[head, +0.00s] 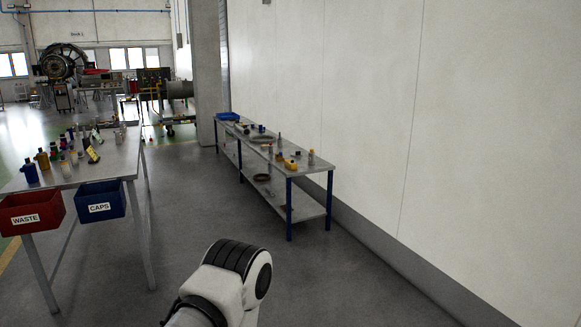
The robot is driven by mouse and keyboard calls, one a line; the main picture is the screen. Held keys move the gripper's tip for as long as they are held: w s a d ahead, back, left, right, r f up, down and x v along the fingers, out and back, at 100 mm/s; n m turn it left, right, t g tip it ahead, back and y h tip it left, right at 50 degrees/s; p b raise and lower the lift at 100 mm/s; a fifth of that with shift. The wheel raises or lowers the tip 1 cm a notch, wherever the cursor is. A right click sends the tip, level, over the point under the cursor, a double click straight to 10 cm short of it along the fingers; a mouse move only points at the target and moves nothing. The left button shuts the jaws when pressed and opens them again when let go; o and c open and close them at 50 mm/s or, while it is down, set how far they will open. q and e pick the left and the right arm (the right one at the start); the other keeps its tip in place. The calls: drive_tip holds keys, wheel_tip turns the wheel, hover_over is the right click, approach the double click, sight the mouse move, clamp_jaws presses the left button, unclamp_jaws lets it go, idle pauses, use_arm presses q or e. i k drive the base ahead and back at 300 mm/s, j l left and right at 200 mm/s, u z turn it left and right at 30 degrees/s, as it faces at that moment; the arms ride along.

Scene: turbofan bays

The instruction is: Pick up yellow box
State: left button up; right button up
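A small yellow object (291,164) lies on the top of the long grey bench (318,166) by the right wall, near its front end. It may be the yellow box, but it is too small to be sure. Another small yellow item (93,155), with dark marks, leans among bottles on the left table. Neither gripper is in view. Only a white and black link of one of my arms shows at the bottom centre, well apart from both tables.
The left table (115,165) holds several bottles; a red WASTE bin (32,212) and a blue CAPS bin (100,203) hang at its front. The bench has blue legs, a lower shelf and a blue tray (228,116). Clear floor (200,200) lies between them.

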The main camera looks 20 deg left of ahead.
sight(292, 166)
drive_tip(key=i+u, duration=0.25)
drive_tip(key=i, duration=3.25)
drive_tip(key=i+u, duration=0.2)
drive_tip(key=i, duration=0.35)
drive_tip(key=i+u, duration=0.25)
drive_tip(key=i, duration=0.25)
drive_tip(key=i+l+u, duration=0.2)
drive_tip(key=i, duration=0.35)
drive_tip(key=i+l+u, duration=0.2)
drive_tip(key=i, duration=0.3)
